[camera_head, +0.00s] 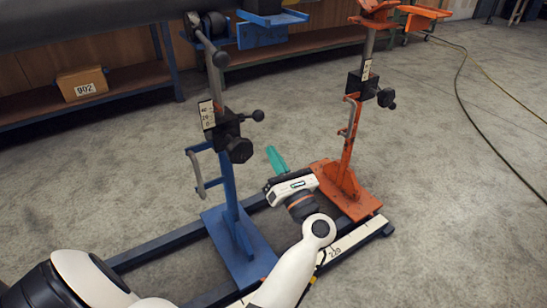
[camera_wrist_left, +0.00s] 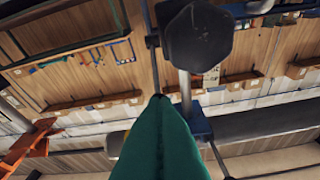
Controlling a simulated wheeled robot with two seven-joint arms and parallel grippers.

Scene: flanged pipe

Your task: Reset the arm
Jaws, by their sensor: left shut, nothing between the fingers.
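My left arm comes in from the bottom left of the head view. Its white wrist ends in a gripper with teal fingers (camera_head: 276,158), which are shut together and empty. The fingers point up and away, in the picture between the blue stand (camera_head: 232,195) and the orange stand (camera_head: 348,150). In the left wrist view the shut green fingers (camera_wrist_left: 160,142) fill the lower middle. A dark hexagonal knob (camera_wrist_left: 198,36) shows large above them, apart from the fingertips in the picture. My right gripper is in neither view.
The blue stand carries black knobs (camera_head: 238,149) and a side handle. The orange stand has a similar dark clamp (camera_head: 362,86). A large dark pipe (camera_head: 90,20) crosses the top left. A box marked 002 (camera_head: 82,84) sits on a shelf.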

